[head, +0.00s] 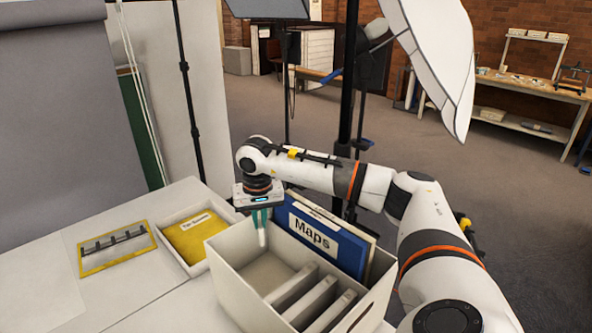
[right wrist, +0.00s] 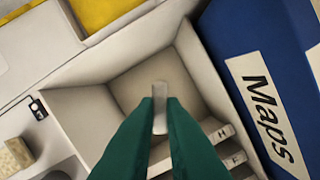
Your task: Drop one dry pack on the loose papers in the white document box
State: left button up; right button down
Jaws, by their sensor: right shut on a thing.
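The white document box (head: 233,291) stands open at the front of the table. A blue folder marked "Maps" (head: 317,238) stands along its far right side, and several pale upright slabs (head: 303,290) fill its near part. My right gripper (head: 262,224) points down over the box's back left part, shut on a small white pack (head: 262,238). In the right wrist view the pack (right wrist: 160,121) sits between the green fingertips (right wrist: 160,104), above a bare-looking compartment floor (right wrist: 150,78). I cannot make out separate loose papers there. My left gripper is not in view.
A shallow white tray (head: 186,258) with a labelled yellow envelope (head: 199,238) stands left of the box. A yellow-framed piece (head: 117,249) lies further left. The right wrist view shows a black tag (right wrist: 38,108) and a beige block (right wrist: 15,157). The table's left front is clear.

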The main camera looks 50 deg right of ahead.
jog(key=c, duration=1.5)
grip_release()
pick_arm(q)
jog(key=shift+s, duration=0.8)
pick_arm(e)
jog(key=shift+o, duration=0.3)
jog(key=shift+r, duration=0.1)
